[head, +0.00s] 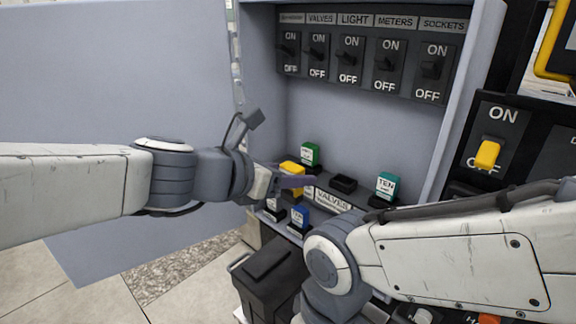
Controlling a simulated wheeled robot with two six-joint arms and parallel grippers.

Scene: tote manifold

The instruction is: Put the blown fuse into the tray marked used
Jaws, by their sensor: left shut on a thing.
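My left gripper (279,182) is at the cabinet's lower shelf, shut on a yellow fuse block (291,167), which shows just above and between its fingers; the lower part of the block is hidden. A green fuse block (310,153) stands behind it. A teal block marked TEN (386,185) stands to the right, and a blue block (299,216) and a whitish block (273,205) are in front. An empty black socket (344,184) lies between yellow and teal. I see no readable "used" mark. My right arm crosses the lower right; its gripper is out of view.
A black lidded bin (268,273) stands on the floor below the shelf. A row of ON/OFF switches (350,57) lines the cabinet's back wall. The open grey door (110,90) is at left. A yellow switch (487,154) is on the right panel.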

